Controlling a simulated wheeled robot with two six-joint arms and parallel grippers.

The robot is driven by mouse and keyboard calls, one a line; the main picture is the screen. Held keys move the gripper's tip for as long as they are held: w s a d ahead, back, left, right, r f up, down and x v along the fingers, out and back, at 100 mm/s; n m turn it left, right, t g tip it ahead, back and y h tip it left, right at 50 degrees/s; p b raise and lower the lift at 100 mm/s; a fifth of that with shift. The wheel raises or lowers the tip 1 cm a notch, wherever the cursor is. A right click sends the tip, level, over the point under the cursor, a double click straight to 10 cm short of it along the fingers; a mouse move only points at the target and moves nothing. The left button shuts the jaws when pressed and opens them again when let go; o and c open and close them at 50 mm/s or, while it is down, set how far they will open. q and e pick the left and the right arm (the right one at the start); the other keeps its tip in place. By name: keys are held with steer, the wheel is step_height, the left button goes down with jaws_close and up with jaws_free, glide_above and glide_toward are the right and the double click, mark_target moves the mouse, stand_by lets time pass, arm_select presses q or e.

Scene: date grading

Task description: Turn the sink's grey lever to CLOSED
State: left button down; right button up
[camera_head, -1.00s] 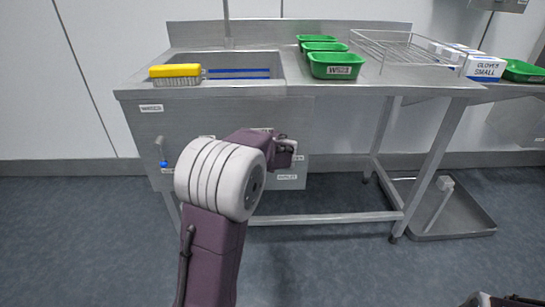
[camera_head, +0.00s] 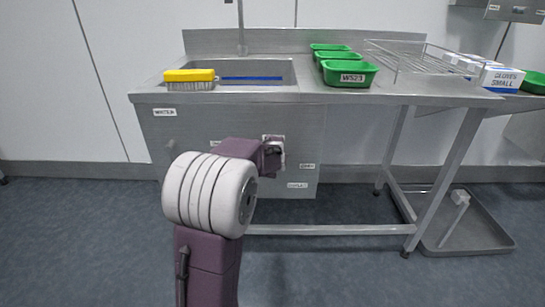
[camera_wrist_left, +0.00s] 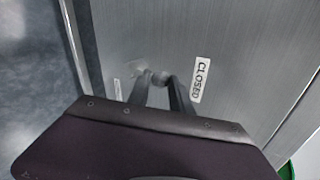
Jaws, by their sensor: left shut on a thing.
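The sink's front panel (camera_head: 300,125) carries the grey lever, mostly hidden by my arm and gripper in the head view. In the left wrist view, a round grey end of the lever (camera_wrist_left: 160,77) shows at my fingertips. My left gripper (camera_head: 273,150) is at the panel, shut on the lever; its two dark fingers (camera_wrist_left: 157,88) also show in the wrist view. A CLOSED label (camera_wrist_left: 200,80) is just right of the fingers there. A second label (camera_wrist_left: 117,90) left of them is too faint to read. My right gripper is out of view.
A yellow brush (camera_head: 190,77) lies on the sink's front edge. Green trays (camera_head: 348,74), a wire rack (camera_head: 425,62) and a glove box (camera_head: 500,78) stand to the right. A table leg (camera_head: 442,185) and a floor tray (camera_head: 465,247) are at the right.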

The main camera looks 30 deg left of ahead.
arm_select(q)
steer(key=c, duration=1.4)
jaws_free()
steer(key=shift+r, duration=0.15)
steer(key=shift+o, duration=1.3)
steer(key=shift+w+a+f, duration=0.1)
steer(key=shift+w+f, duration=0.1)
steer(key=shift+f, duration=0.05)
steer(key=shift+s, duration=0.1)
steer(key=p+v, duration=0.3)
steer(key=v, duration=0.6)
